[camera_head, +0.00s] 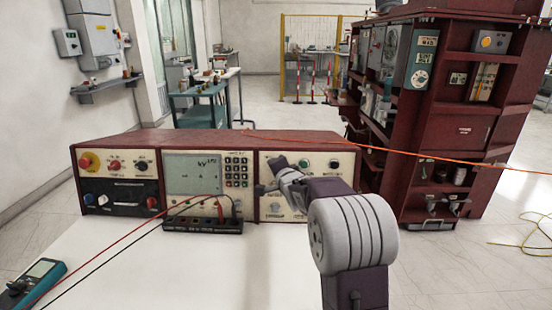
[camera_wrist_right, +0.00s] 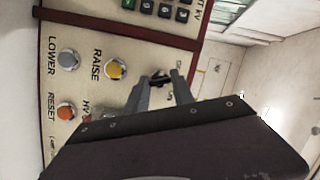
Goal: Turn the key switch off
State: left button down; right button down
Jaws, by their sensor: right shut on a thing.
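The key switch (camera_wrist_right: 160,79) shows in the right wrist view as a small dark part on the cream right-hand panel, with small partly covered lettering beside it. My right gripper (camera_wrist_right: 163,84) is shut on it, a fingertip on each side. The fingers hide much of the switch, so I cannot tell which position it points to. In the head view my right gripper (camera_head: 269,175) reaches the left part of the right panel (camera_head: 346,168) and hides the switch. My left gripper is not in view.
Beside the switch are a yellow RAISE button (camera_wrist_right: 115,70), a grey LOWER button (camera_wrist_right: 69,61) and an orange RESET button (camera_wrist_right: 66,111). A black terminal box (camera_head: 203,226) with red and black leads stands before the console. A teal meter (camera_head: 38,278) lies at the left.

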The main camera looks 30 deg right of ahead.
jog(key=shift+n+g+p, duration=0.5)
jog(key=shift+n+p, duration=0.4)
jog(key=shift+n, duration=0.8)
jog(key=c, duration=1.1)
grip_release()
